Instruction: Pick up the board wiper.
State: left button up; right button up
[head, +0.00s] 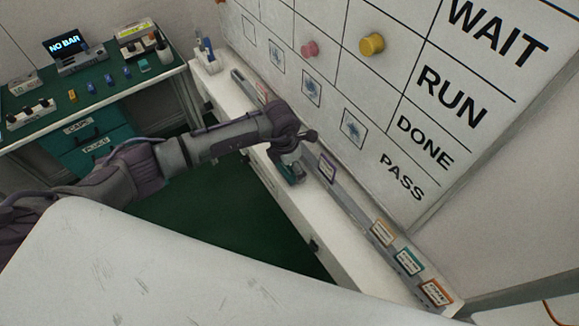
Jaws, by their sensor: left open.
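The arm of my left gripper (288,158) comes in from the left and reaches over the white ledge below the whiteboard. The gripper points down and is open. A small dark and teal block (292,176), which looks like the board wiper, shows right at the fingertips, above or on the ledge. The gripper partly hides it, and I cannot tell whether the fingers touch it. My right gripper is not in view.
The whiteboard (405,75) rises behind the ledge (335,222), with pink (310,48) and yellow (371,43) magnets. Framed cards (409,261) stand along its rail. A green-topped bench (105,92) with devices is at the far left. A white cup (207,62) holds pens.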

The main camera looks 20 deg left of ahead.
pick_arm(q)
jog(key=shift+c, duration=0.3)
jog(key=c, duration=0.8)
jog(key=shift+c, duration=0.2)
notch_tip(320, 180, up, 9)
jog(key=shift+r+b, duration=0.1)
jog(key=shift+b, duration=1.1)
jog(key=shift+r, duration=0.45)
